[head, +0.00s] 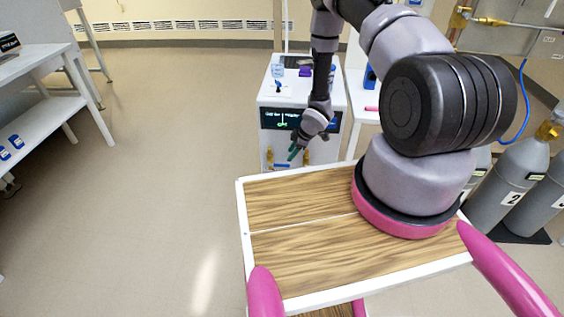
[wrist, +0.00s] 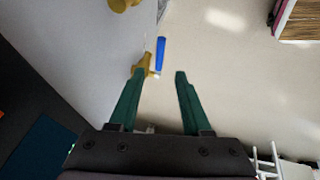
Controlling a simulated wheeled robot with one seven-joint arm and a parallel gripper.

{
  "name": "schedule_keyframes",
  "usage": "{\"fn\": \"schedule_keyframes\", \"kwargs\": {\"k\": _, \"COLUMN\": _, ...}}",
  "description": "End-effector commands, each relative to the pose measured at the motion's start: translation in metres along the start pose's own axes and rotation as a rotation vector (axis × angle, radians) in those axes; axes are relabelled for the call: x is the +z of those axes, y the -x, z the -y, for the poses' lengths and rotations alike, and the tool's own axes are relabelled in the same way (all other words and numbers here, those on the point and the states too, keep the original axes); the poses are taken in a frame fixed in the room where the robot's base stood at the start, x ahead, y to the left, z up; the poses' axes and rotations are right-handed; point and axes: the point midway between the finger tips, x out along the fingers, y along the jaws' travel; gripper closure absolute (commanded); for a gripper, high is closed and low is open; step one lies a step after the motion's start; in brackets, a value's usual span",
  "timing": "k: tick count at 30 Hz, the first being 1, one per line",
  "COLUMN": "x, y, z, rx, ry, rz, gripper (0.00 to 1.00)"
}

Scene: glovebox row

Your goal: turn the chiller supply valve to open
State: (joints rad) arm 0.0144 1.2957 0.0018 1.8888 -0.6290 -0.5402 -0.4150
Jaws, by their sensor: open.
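The chiller is a white box (head: 292,95) with a dark display on its front, just beyond my wooden deck in the head view. Low on its front are two brass valve fittings, one at left (head: 269,156) and one at right, partly behind my gripper. A blue lever (head: 281,166) shows beside the left fitting. In the wrist view a blue lever (wrist: 160,54) on a brass valve body (wrist: 146,64) lies just past my fingertips. No label shows which valve is supply. My gripper (head: 294,153) has green fingers, spread apart and empty; in the wrist view (wrist: 160,74) the left fingertip is close to the brass body.
A second brass fitting (wrist: 124,4) is at the top edge of the wrist view. Bottles and a purple item stand on the chiller's top. Grey gas cylinders (head: 512,185) stand at right. A white bench (head: 40,95) is at left, with open floor between.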

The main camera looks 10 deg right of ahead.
Motion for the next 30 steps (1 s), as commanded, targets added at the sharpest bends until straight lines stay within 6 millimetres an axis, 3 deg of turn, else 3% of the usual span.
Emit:
{"fn": "schedule_keyframes", "kwargs": {"k": 6, "x": 0.000, "y": -0.044, "z": 0.001, "rx": -0.002, "ry": 0.000, "rz": 0.001, "gripper": 0.52}}
{"fn": "schedule_keyframes", "kwargs": {"k": 12, "x": 0.000, "y": -0.071, "z": 0.000, "rx": 0.000, "ry": -0.002, "rz": 0.000, "gripper": 0.52}}
{"fn": "schedule_keyframes", "kwargs": {"k": 24, "x": 0.000, "y": -0.080, "z": -0.001, "rx": 0.001, "ry": -0.002, "rz": 0.001, "gripper": 0.52}}
{"fn": "schedule_keyframes", "kwargs": {"k": 25, "x": 0.000, "y": -0.079, "z": -0.001, "rx": 0.001, "ry": -0.002, "rz": 0.001, "gripper": 0.55}}
{"fn": "schedule_keyframes", "kwargs": {"k": 28, "x": 0.000, "y": -0.079, "z": 0.000, "rx": 0.001, "ry": -0.002, "rz": 0.001, "gripper": 0.94}}
{"fn": "schedule_keyframes", "kwargs": {"k": 29, "x": 0.000, "y": -0.079, "z": 0.000, "rx": 0.001, "ry": -0.002, "rz": 0.001, "gripper": 1.00}}
{"fn": "schedule_keyframes", "kwargs": {"k": 30, "x": 0.000, "y": -0.079, "z": -0.001, "rx": 0.001, "ry": -0.002, "rz": 0.001, "gripper": 1.00}}
